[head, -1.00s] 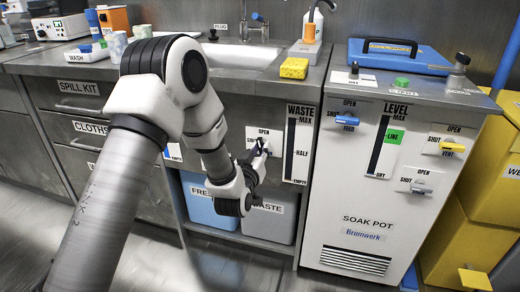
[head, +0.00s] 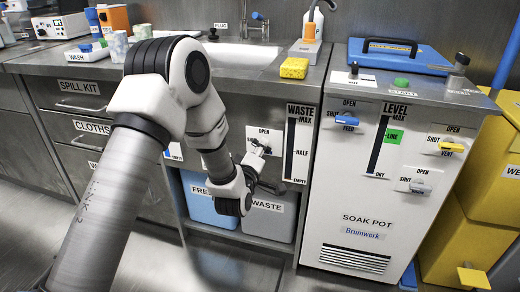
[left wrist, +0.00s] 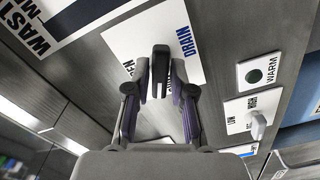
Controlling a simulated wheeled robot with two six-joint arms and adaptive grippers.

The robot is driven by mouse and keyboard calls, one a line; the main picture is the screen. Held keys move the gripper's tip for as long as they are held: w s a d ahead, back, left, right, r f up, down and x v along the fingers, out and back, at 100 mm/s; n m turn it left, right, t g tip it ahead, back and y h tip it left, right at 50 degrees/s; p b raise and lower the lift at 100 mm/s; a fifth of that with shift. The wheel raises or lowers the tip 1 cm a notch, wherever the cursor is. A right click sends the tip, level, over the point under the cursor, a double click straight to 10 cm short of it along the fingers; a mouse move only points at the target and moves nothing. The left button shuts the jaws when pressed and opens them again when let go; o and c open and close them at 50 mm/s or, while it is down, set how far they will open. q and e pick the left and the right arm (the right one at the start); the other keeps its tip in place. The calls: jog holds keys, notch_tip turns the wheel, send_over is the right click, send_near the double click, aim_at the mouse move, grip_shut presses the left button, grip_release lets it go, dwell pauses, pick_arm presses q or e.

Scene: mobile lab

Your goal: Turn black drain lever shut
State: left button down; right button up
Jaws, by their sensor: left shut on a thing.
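The black drain lever (left wrist: 161,66) stands out from a white plate (left wrist: 185,45) lettered DRAIN, with part of OPEN showing beside it. In the left wrist view my left gripper (left wrist: 161,88) has a finger on each side of the lever and is shut on it. In the head view my left gripper (head: 263,153) is at the white OPEN plate (head: 258,133) on the sink cabinet's front, left of the WASTE gauge. There the gripper largely hides the lever, so its exact angle is hard to tell. My right gripper is in neither view.
The WASTE gauge (head: 298,145) is just right of the plate. The FRESH bin (head: 207,203) and WASTE bin (head: 268,214) stand below. The white SOAK POT cabinet (head: 367,205), with blue, yellow and grey levers, is at the right. A grey lever (left wrist: 258,125) shows in the wrist view.

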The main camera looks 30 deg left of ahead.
pick_arm(q)
jog(key=n, duration=0.4)
jog(key=shift+n, duration=0.4)
dwell(0.4)
jog(key=c, duration=1.1)
grip_release()
jog(key=v, duration=1.2)
